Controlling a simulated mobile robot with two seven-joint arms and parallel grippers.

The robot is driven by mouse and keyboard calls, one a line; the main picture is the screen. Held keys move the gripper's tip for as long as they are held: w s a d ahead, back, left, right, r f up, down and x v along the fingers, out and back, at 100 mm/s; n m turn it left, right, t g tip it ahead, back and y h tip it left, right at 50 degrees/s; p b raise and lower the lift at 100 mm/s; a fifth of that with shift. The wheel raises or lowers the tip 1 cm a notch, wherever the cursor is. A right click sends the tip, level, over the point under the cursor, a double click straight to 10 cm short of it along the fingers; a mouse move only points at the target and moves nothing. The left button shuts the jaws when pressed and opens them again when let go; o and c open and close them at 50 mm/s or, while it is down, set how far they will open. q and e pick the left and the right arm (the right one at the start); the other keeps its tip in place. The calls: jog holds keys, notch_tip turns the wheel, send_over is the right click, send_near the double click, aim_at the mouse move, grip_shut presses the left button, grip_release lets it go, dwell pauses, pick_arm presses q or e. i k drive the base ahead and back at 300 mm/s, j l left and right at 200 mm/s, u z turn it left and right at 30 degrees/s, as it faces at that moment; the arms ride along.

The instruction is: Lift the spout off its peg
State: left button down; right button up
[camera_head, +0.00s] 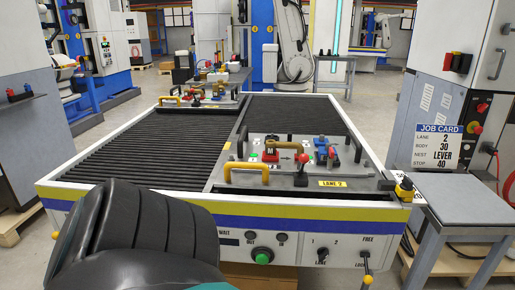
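The grey fixture tray (375,182) lies at the front right of the conveyor table. A tan curved tube (287,142), which looks like the spout, is at the back left of the tray. The peg cannot be made out. A lever with a red ball (302,158) and a blue part with red (325,150) stand to the right. A yellow handle (246,168) is at the tray's front left. Neither gripper is in view. A black arm link, apparently mine, fills the lower left.
A second tray with several parts (205,96) sits farther back on the left lane. The ribbed conveyor (145,138) between is bare. A yellow-topped post (403,188) stands at the right front corner. A job card (440,146) and grey side table (472,198) are at right.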

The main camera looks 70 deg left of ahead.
aim_at(271, 145)
jog(key=u, duration=1.95)
jog(key=i+l, duration=0.15)
jog(key=l, duration=0.25)
jog(key=i+l, duration=0.15)
jog(key=l, duration=0.25)
jog(key=i+l, duration=0.2)
jog(key=l, duration=0.2)
jog(key=i+l, duration=0.15)
jog(key=l, duration=0.2)
jog(key=l+u, duration=0.1)
jog(key=u, duration=0.25)
jog(key=l+u, duration=0.15)
jog(key=u, duration=0.25)
jog(key=i+l+u, duration=0.1)
jog(key=u, duration=0.25)
